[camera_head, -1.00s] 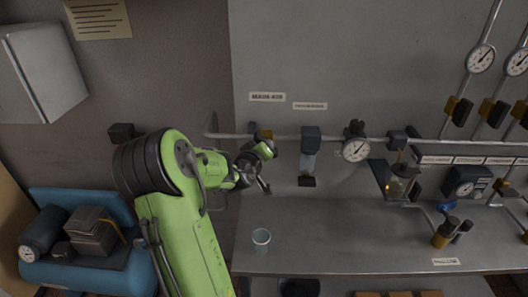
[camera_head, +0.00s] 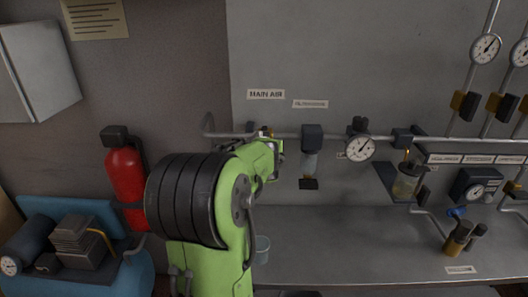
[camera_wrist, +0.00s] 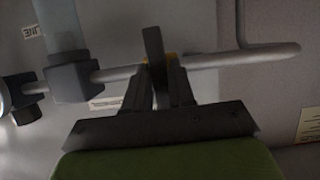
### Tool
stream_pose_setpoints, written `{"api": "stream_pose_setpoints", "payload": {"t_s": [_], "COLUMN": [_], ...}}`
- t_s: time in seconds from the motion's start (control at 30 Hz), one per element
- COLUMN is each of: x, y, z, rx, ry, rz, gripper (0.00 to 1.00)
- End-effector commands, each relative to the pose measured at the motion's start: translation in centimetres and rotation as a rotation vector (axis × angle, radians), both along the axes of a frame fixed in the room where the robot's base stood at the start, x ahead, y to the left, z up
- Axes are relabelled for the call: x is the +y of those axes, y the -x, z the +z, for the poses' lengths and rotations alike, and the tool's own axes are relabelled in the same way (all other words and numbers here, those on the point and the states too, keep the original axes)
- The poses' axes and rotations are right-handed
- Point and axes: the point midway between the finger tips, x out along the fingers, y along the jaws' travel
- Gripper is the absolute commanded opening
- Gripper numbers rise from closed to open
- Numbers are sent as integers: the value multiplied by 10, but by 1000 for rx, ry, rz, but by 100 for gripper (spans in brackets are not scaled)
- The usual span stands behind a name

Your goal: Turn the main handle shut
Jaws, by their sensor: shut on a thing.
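The main handle (camera_wrist: 154,48) is a dark flat lever in the wrist view. It stands roughly crosswise to the grey pipe (camera_wrist: 215,60), with a bit of yellow valve body (camera_wrist: 172,60) behind it. My gripper (camera_wrist: 160,76) is shut on the handle, with a dark finger on either side. The arm hides most of the valve and the handle there.
A filter unit (camera_head: 312,150) and a round gauge (camera_head: 360,148) hang on the same pipe to the right. A cup (camera_head: 262,248) stands on the grey bench (camera_head: 330,245), partly behind my arm. A red extinguisher (camera_head: 125,175) and blue compressor (camera_head: 135,275) are at left.

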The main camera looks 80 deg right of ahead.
Motion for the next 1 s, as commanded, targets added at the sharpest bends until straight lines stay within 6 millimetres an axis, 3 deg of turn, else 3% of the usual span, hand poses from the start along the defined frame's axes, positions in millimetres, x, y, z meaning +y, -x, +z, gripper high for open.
{"api": "stream_pose_setpoints", "payload": {"t_s": [0.57, 0.6, 0.73, 1.0], "x": [1, 1, 0, 1], "y": [1, 0, 1, 0], "z": [-3, -3, -2, -1], "rx": [-32, -32, -33, -33], "ry": [-16, -16, -14, -11], "rz": [-2, -2, -2, 0], "gripper": [0, 25, 45, 45]}}
